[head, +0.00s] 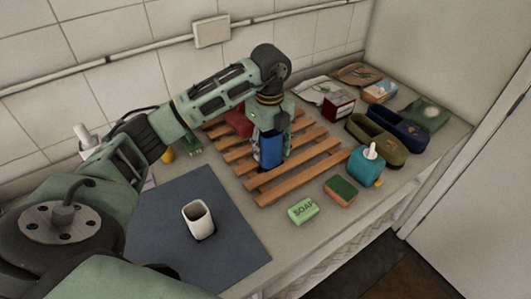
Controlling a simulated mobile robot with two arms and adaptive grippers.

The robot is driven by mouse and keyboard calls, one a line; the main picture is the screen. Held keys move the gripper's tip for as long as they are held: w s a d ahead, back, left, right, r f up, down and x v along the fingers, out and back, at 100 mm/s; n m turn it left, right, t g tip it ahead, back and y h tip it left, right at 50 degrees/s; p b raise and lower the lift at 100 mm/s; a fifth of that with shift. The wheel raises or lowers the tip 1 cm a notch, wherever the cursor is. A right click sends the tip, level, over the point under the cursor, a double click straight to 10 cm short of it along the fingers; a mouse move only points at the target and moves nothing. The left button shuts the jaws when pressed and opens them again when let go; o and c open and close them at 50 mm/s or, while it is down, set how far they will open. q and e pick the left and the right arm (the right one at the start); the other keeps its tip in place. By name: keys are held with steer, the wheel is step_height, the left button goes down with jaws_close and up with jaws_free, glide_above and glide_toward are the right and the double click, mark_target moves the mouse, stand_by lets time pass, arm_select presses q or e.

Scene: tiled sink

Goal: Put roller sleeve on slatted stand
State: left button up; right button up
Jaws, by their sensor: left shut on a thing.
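The slatted stand (312,167) is a low rack of brown wooden slats on the counter. My left gripper (269,158) points down over the middle of the stand and is shut on a blue upright piece, which looks like the roller sleeve (271,146). The fingers partly hide the sleeve. Its lower end is at or just above the slats; I cannot tell if it touches them. My right gripper is not in view.
A red item (238,122) lies at the stand's back left. A white cup (198,219) stands on a dark mat (233,240). Green soap (303,210), a sponge (340,190), a teal dispenser (365,167) and shoes (378,140) line the front and right.

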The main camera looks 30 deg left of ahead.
arm_select(q)
steer(key=shift+a+f, duration=0.2)
steer(key=shift+a, duration=0.2)
steer(key=shift+s+f, duration=0.1)
steer(key=shift+f, duration=0.1)
step_height(320, 180, down, 3)
steer(key=shift+f+p, duration=0.15)
steer(key=shift+p, duration=0.8)
steer(key=shift+f, duration=0.25)
steer(key=shift+f, duration=0.1)
steer(key=shift+f, duration=0.15)
steer(key=o, duration=1.3)
